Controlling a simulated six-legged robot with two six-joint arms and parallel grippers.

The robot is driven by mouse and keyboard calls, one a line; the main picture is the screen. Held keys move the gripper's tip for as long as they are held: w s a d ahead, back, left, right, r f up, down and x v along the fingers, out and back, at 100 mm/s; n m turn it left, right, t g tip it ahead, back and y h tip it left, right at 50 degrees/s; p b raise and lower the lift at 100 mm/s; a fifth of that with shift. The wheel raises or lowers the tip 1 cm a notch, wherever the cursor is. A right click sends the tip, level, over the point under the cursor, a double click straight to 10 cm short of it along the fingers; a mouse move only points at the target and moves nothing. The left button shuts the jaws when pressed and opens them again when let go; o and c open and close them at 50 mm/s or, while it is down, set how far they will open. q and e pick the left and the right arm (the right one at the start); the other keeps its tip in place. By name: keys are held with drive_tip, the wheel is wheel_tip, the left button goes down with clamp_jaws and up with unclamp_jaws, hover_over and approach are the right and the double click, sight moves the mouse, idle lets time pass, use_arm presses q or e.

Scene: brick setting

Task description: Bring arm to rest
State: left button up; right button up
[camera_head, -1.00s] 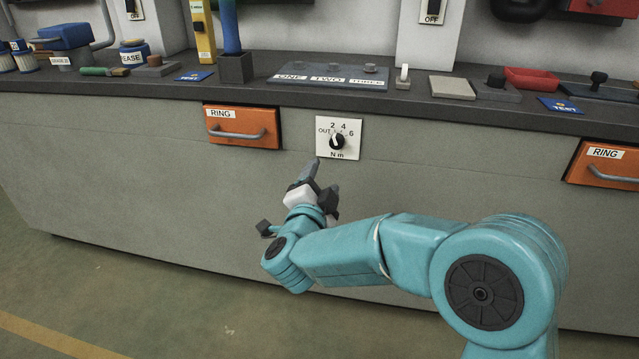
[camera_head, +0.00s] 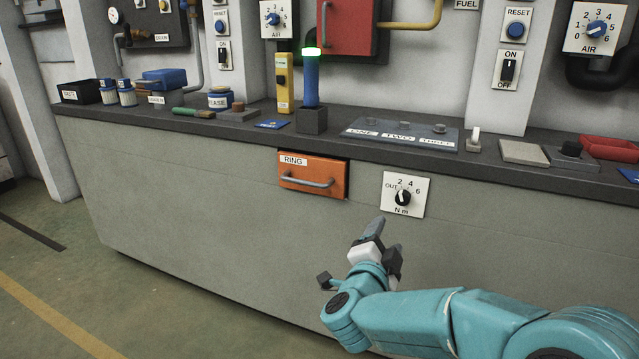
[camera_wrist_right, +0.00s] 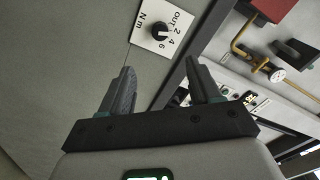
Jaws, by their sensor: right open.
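My right arm reaches in from the lower right of the head view. Its right gripper (camera_head: 387,232) is in front of the grey cabinet face, below the torque dial plate (camera_head: 404,195). In the right wrist view the right gripper (camera_wrist_right: 160,90) shows two fingers spread apart with nothing between them. The dial plate (camera_wrist_right: 160,30) with its black knob lies beyond the fingertips there, and the gripper appears apart from it. My left arm and left gripper are not in view.
An orange drawer marked RING (camera_head: 313,176) is shut in the cabinet front, left of the dial. The dark worktop (camera_head: 500,172) carries a ONE/TWO/THREE panel (camera_head: 402,134), a blue column with a lit green top (camera_head: 311,80) and a red tray (camera_head: 608,150). Open floor (camera_head: 110,300) lies at the left.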

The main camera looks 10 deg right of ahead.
drive_tip(key=d+r+n+g+p, duration=0.15)
drive_tip(key=d+r+p, duration=0.35)
drive_tip(key=p, duration=0.9)
use_arm(q)
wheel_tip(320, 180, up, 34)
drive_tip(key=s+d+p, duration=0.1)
drive_tip(key=p, duration=1.8)
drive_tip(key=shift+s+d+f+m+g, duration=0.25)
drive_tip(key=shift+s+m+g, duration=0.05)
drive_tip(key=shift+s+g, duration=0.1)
use_arm(e)
drive_tip(key=s+a+f+n+g+y, duration=0.4)
drive_tip(key=s+a, duration=0.1)
drive_tip(key=s, duration=0.6)
drive_tip(key=s+a+f+n+g+y, duration=0.4)
drive_tip(key=s+f+n+y, duration=0.1)
drive_tip(key=s, duration=0.6)
drive_tip(key=s+a+f+n+g+y, duration=0.4)
drive_tip(key=s+a+f+n+g, duration=0.1)
drive_tip(key=s, duration=0.6)
drive_tip(key=shift+a+y, duration=0.3)
drive_tip(key=shift+y, duration=0.1)
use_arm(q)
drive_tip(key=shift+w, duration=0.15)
use_arm(e)
drive_tip(key=shift+w+f, duration=0.1)
drive_tip(key=shift+w, duration=0.05)
